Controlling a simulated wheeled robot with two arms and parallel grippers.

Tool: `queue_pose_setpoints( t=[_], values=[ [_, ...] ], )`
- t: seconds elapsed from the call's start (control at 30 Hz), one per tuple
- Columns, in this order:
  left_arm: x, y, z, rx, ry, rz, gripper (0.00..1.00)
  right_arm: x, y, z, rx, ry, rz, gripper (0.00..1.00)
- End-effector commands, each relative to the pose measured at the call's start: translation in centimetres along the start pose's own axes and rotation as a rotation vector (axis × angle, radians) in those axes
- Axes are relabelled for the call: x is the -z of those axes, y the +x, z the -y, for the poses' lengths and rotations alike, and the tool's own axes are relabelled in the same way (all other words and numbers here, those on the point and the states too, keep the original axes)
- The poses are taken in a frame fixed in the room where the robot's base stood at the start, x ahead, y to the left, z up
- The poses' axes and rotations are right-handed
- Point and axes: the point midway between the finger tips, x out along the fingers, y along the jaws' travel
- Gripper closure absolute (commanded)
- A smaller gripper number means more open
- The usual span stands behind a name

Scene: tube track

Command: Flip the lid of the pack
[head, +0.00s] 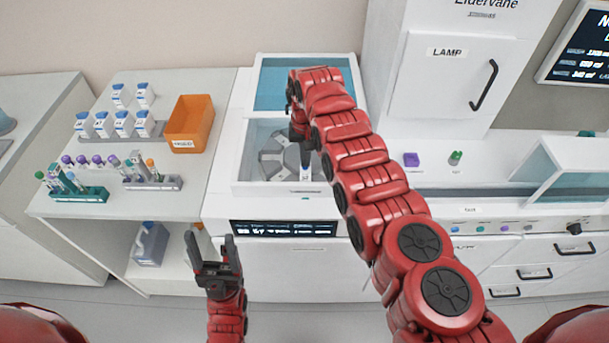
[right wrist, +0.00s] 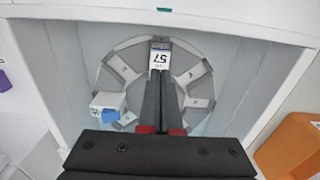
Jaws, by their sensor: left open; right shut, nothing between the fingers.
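A white pack marked 57 (right wrist: 160,60) stands in a slot of the grey carousel at the machine's near side; it also shows in the head view (head: 306,173). I cannot tell how its lid stands. A second white pack with a blue part (right wrist: 108,104) is in the right wrist view, left of the fingers. My right gripper (right wrist: 162,76) is shut and empty, its fingertips at the edge of pack 57; I cannot tell whether they touch. In the head view my right arm partly covers the carousel (head: 275,160). My left gripper (head: 211,262) is open and empty, in front of the bench.
White walls of the machine well (head: 236,155) surround the carousel. Left are an orange bin (head: 190,128), several white-and-blue packs (head: 123,122) and tube racks (head: 152,183). Right, a purple block (head: 411,159) and a green item (head: 455,158) stand on the counter beside a cabinet (head: 450,80).

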Motion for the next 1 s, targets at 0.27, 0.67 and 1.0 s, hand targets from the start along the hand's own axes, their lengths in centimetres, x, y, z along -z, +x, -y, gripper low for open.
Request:
queue_pose_setpoints(
  t=[0.27, 0.67, 1.0],
  values=[
    [0.2, 0.9, 0.0, 0.0, 0.0, 0.0, 0.32, 0.1, -1.7, 0.0, 0.001, 0.0, -0.003, 1.0],
    [0.2, 1.4, 0.1, 0.0, 0.0, 0.0, 0.32, 0.1, -5.0, 0.0, 0.001, 0.001, -0.004, 1.0],
    [0.2, 1.2, 0.1, 0.0, 0.0, 0.0, 0.32, 0.0, -7.0, 0.0, 0.0, 0.001, 0.001, 1.0]
  ],
)
